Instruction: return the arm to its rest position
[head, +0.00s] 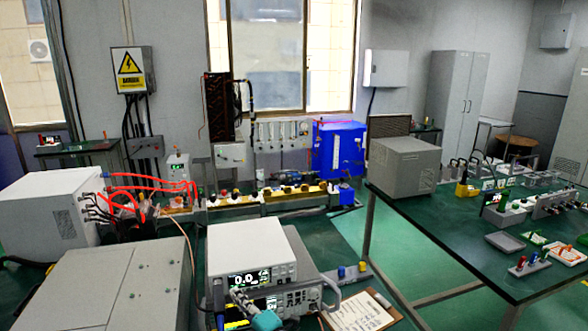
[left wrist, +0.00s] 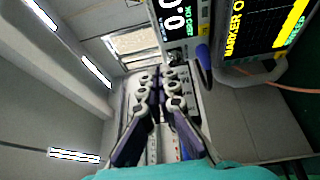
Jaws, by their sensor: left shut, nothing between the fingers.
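My left gripper (head: 241,299) is low in the middle of the head view, in front of the stacked instruments, with its teal body at the bottom edge. In the left wrist view its dark fingers (left wrist: 160,80) lie close together, shut, with nothing seen between them. A white meter (head: 250,252) with a lit digital display stands just behind the gripper, and part of its display shows in the left wrist view (left wrist: 173,18). Whether the fingers touch the instruments cannot be told. My right gripper is not in view.
An instrument with a yellow-lettered screen (left wrist: 255,30) is close to the fingers. A clipboard (head: 358,313) lies right of the instruments. A large grey cabinet (head: 120,285) is at the left. Red cables (head: 145,180) run behind it. A green table (head: 460,235) with several small devices stands at the right.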

